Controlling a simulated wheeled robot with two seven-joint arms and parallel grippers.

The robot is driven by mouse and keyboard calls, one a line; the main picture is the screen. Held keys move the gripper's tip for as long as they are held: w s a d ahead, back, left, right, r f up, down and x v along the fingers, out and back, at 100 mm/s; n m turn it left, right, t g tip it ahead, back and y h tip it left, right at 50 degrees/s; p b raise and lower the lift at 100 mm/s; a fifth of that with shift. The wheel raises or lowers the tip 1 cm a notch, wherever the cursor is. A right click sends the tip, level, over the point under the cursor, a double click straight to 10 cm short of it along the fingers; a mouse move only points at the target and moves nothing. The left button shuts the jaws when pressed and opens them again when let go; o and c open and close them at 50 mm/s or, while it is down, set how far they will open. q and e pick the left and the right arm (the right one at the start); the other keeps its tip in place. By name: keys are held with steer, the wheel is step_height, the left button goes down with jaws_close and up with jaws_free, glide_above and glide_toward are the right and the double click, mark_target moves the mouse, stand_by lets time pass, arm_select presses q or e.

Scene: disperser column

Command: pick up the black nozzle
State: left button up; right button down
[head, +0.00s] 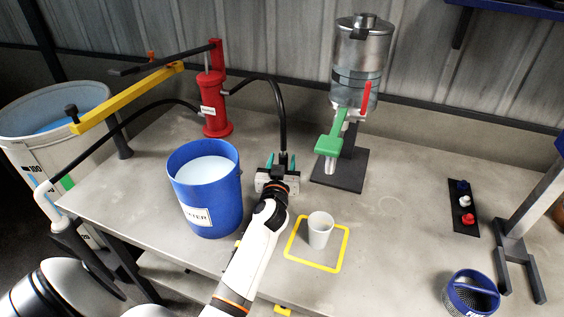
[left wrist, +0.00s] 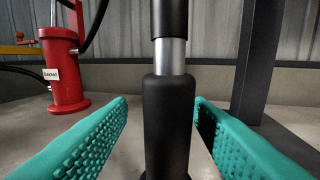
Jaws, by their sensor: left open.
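The black nozzle (left wrist: 168,125) stands upright in the middle of the left wrist view, with a silver collar and a black upper part above it. Its lower end runs out of the picture. In the head view, the black hose (head: 283,110) from the red pump (head: 213,105) curves down to my left gripper (head: 277,163), which largely hides the nozzle there. My left gripper's teal fingers (left wrist: 160,128) are open, one on each side of the nozzle, with visible gaps between them and it. My right gripper is not in view.
A blue bucket (head: 212,212) of pale liquid stands just left of my left gripper. A white cup (head: 319,230) stands inside a yellow square. A metal dispenser (head: 357,58) with a green lever (head: 328,145) stands behind to the right.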

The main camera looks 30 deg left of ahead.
arm_select(q)
steer(key=shift+w+f, duration=0.1)
steer(key=shift+w, duration=0.25)
steer(key=shift+s+d+r, duration=0.35)
steer(key=shift+s+r, duration=0.05)
steer(key=shift+s, duration=0.1)
steer(key=c, duration=0.6)
steer(key=shift+a+f, duration=0.1)
steer(key=c, duration=0.3)
steer(key=shift+w, duration=0.1)
jaws_close()
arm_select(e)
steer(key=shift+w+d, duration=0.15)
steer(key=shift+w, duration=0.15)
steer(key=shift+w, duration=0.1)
